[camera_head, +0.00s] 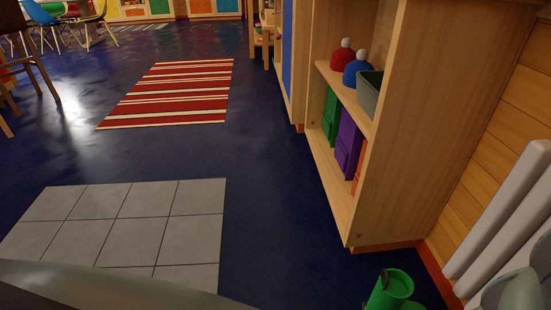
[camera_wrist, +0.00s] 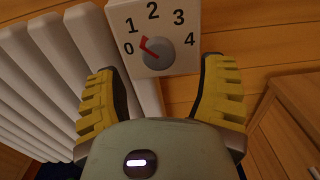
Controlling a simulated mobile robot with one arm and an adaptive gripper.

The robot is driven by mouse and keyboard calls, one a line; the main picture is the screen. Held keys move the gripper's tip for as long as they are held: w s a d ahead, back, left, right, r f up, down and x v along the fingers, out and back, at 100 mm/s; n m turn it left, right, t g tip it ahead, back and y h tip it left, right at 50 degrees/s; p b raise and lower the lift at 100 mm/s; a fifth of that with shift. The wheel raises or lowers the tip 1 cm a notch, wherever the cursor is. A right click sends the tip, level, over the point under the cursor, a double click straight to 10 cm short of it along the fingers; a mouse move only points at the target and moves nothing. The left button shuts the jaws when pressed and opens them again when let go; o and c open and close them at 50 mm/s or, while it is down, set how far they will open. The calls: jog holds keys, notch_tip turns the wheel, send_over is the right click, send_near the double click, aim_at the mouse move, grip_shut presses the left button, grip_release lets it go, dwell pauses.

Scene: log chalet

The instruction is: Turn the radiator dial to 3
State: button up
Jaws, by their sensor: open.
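The radiator dial is a grey round knob (camera_wrist: 158,50) on a pale plate (camera_wrist: 185,62) marked 0 to 4, at the top of the wrist view. Its red pointer (camera_wrist: 147,44) points up and left, between 0 and 1. My gripper (camera_wrist: 158,66) is open, with one yellow-padded finger on each side of the plate's lower part and nothing between them. I cannot tell whether a finger touches the plate. The white radiator (camera_wrist: 60,62) stands left of the dial; it also shows at the right of the head view (camera_head: 508,215), where the dial is not visible.
A wooden shelf unit (camera_head: 428,120) with hats and coloured boxes stands beside the radiator. Green boots (camera_head: 390,288) are on the floor before it. Grey tiles (camera_head: 130,222) and a striped rug (camera_head: 175,92) lie on open blue floor. Chairs stand far left.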

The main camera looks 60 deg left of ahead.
jog(key=shift+b+x, duration=0.65)
jog(key=shift+x, duration=1.9)
jog(key=shift+a, duration=0.15)
grip_shut()
